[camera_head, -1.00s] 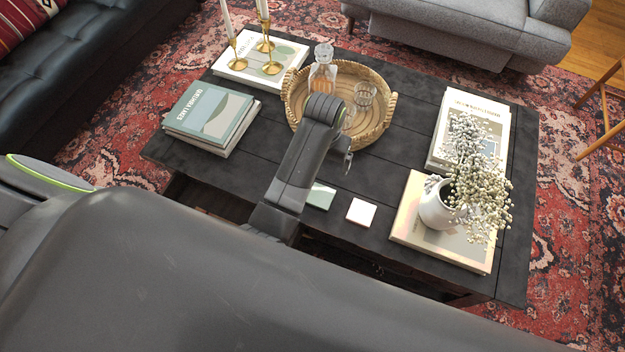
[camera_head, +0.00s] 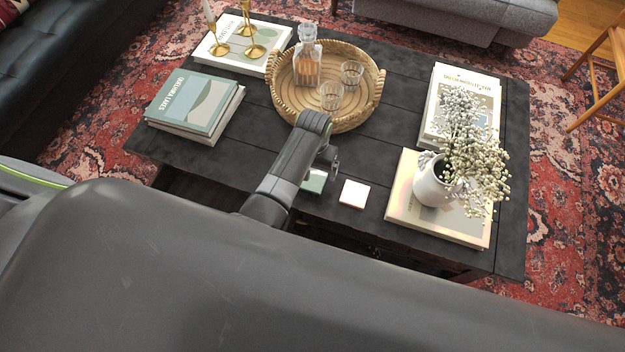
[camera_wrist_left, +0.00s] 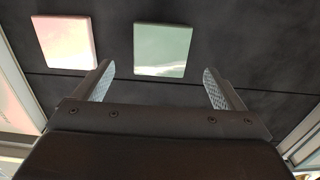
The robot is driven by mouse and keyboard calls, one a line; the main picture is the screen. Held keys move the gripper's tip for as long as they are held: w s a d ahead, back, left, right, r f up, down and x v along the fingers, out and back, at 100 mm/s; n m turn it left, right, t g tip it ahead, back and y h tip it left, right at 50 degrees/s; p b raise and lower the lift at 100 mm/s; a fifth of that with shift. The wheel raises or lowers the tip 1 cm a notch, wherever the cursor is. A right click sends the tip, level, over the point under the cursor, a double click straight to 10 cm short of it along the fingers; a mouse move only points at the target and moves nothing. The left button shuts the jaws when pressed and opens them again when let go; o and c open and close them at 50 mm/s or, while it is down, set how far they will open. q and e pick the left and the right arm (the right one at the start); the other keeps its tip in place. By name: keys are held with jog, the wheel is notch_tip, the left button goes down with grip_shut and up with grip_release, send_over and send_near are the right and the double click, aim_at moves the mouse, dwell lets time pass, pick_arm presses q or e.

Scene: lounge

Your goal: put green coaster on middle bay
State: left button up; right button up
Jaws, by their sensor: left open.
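The green coaster (camera_head: 315,182) lies flat on the dark coffee table near its front edge, partly hidden by my left arm in the head view. In the left wrist view the green coaster (camera_wrist_left: 162,49) lies beyond the fingertips, between their lines and apart from both. My left gripper (camera_wrist_left: 157,82) is open and empty above the table; in the head view the left gripper (camera_head: 328,165) hangs just above the green coaster. I cannot make out a middle bay; the table's front below the top is dark and mostly hidden. My right gripper is not in view.
A pinkish-white coaster (camera_head: 354,193) lies beside the green one. A wicker tray (camera_head: 287,107) with a decanter and glasses stands behind. Books (camera_head: 205,105) lie at left, and a white flower vase (camera_head: 432,180) stands on books at right.

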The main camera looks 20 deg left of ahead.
aim_at(312, 179)
pick_arm(q)
jog(key=f, duration=0.3)
jog(key=f+b, duration=0.1)
jog(key=shift+s+f, duration=0.25)
jog(key=shift+f, duration=0.05)
jog(key=c, duration=1.3)
